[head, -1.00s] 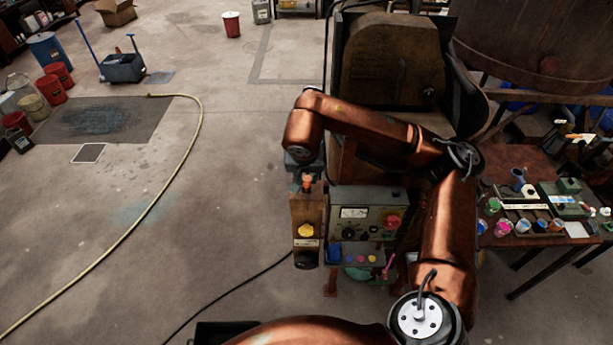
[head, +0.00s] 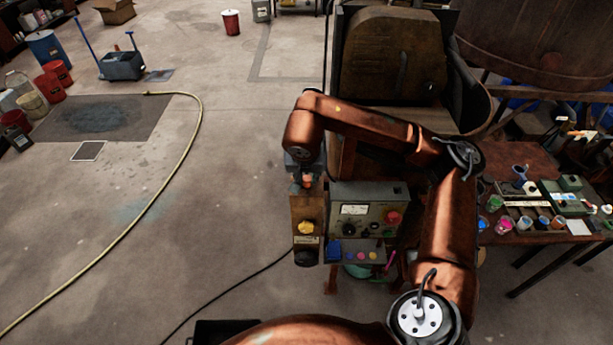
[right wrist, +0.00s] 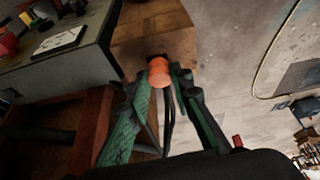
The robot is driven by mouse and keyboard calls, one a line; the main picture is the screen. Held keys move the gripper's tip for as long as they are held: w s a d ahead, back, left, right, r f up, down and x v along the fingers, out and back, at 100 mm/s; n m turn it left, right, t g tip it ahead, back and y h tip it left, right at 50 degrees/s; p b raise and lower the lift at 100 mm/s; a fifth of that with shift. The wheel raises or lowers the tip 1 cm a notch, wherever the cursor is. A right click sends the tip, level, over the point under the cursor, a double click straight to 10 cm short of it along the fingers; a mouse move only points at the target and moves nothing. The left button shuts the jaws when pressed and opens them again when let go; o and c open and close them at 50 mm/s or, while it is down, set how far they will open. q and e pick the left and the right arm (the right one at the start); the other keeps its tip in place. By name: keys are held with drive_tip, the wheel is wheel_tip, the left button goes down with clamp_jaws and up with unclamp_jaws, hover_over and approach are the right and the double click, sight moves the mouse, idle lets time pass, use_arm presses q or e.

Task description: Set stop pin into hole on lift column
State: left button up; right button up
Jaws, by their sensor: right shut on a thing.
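The stop pin (head: 307,180) shows as an orange knob at the upper end of the lift column (head: 306,208), a brown upright with a yellow knob on its front. My right gripper (head: 305,172) is shut on the pin. In the right wrist view the orange knob (right wrist: 159,71) sits between the two green finger pads, against the column's brown face (right wrist: 150,35). The pin's shank and the hole are hidden, so I cannot tell whether the pin is in the hole. My left gripper is not in view.
A grey control box (head: 367,212) with a dial and a red button stands right of the column. A table (head: 520,160) with cups of paint is farther right. A yellow hose (head: 165,190) lies on the open floor to the left.

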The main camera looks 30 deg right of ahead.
drive_tip(key=o, duration=1)
drive_tip(key=v, duration=1.2)
